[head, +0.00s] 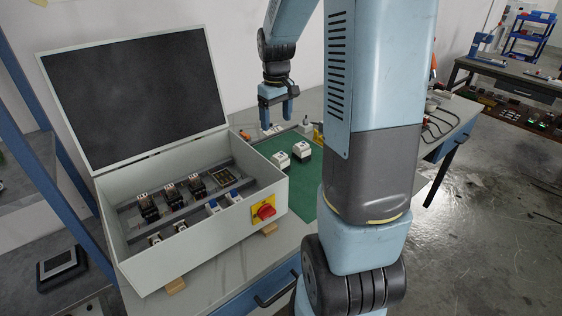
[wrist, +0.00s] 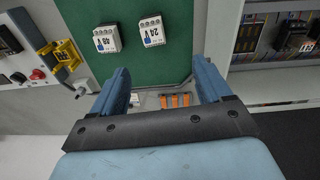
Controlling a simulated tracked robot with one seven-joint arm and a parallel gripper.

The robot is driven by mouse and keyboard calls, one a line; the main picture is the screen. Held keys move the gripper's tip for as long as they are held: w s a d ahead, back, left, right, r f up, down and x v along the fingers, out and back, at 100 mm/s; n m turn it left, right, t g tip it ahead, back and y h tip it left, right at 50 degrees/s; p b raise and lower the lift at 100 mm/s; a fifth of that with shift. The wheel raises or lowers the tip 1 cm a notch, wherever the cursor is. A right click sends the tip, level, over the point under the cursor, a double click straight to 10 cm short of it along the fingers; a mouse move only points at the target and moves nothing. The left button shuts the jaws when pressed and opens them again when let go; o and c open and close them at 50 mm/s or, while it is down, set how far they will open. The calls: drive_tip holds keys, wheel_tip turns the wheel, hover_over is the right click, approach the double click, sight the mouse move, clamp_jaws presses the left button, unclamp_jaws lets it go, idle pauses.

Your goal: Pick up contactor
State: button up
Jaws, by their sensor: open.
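Two small white block devices with dark printed numbers lie apart on the green mat (head: 318,183); I cannot tell whether either is the contactor. In the head view one is the left block (head: 281,159) and the other the right block (head: 302,149). The wrist view shows them as the block marked 48 (wrist: 106,39) and the block marked 24 (wrist: 150,30). My gripper (head: 278,112) is above the table behind them, pointing down. In the wrist view my gripper (wrist: 160,78) is open with nothing held between its fingers.
An open grey cabinet (head: 204,236) stands left of the mat, its lid raised; black modules (head: 172,192) sit on its rails. A red rotary switch (head: 264,211) is on its front. Orange parts (wrist: 176,101) lie near my fingers. A yellow part (wrist: 62,52) is beside the mat.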

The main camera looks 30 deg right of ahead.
sight(280, 155)
drive_tip(key=shift+g, duration=0.3)
drive_tip(key=f, duration=0.4)
drive_tip(key=w+d+f, duration=0.1)
drive_tip(key=f, duration=0.3)
drive_tip(key=w+d+f, duration=0.1)
drive_tip(key=f, duration=0.7)
drive_tip(key=shift+s+a, duration=0.15)
drive_tip(key=shift+s, duration=0.2)
drive_tip(key=shift+f, duration=0.75)
drive_tip(key=c, duration=1.2)
